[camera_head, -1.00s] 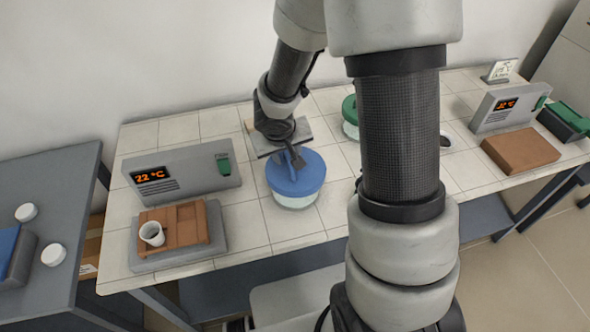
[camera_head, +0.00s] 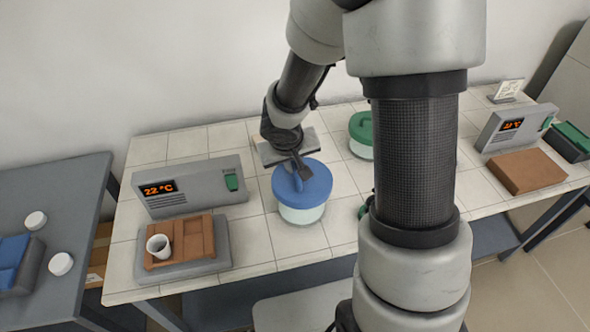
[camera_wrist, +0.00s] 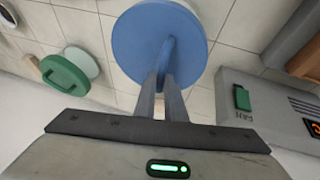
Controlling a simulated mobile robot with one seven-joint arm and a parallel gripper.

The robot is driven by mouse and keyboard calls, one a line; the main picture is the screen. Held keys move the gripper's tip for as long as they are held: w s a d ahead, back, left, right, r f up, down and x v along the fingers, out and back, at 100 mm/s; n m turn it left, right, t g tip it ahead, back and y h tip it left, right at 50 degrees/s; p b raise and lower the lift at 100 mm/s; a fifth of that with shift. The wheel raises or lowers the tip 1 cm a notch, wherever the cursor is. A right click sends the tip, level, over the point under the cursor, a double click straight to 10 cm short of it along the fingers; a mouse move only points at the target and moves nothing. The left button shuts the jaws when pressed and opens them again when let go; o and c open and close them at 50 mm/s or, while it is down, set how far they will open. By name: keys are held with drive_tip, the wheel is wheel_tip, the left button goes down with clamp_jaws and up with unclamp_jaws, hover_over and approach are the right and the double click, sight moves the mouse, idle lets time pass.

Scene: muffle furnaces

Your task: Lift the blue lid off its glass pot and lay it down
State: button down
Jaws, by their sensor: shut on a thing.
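The blue lid (camera_head: 303,181) is a round disc with a raised bar handle. In the head view it sits level over the glass pot (camera_head: 302,214), and I cannot make out a clear gap between them. My gripper (camera_head: 298,170) comes down from behind and is shut on the lid's handle. In the wrist view the blue lid (camera_wrist: 158,42) fills the top middle, and the fingertips (camera_wrist: 166,75) of my gripper meet at its handle. The pot is hidden behind the lid in the wrist view.
A green-lidded pot (camera_head: 361,130) is behind right. Tiled bench left of the blue lid is free (camera_head: 252,235).

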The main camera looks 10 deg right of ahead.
sight(294, 168)
wheel_tip(294, 168, up, 12)
drive_tip(key=p, duration=0.5)
drive_tip(key=shift+f, duration=0.2)
drive_tip(key=w+d+f+b, duration=0.3)
drive_tip(key=w+d+f, duration=0.1)
drive_tip(key=w+d, duration=0.85)
drive_tip(key=shift+w+a+f+b, duration=0.1)
drive_tip(key=shift+f+b, duration=0.45)
drive_tip(key=shift+f, duration=2.4)
drive_tip(key=shift+w+a+f+b, duration=0.1)
drive_tip(key=shift+f+b, duration=0.45)
drive_tip(key=shift+f, duration=2.35)
drive_tip(key=shift+w+a+f+b, duration=0.1)
drive_tip(key=shift+f+b, duration=0.45)
drive_tip(key=shift+f, duration=2.4)
drive_tip(key=shift+f, duration=0.1)
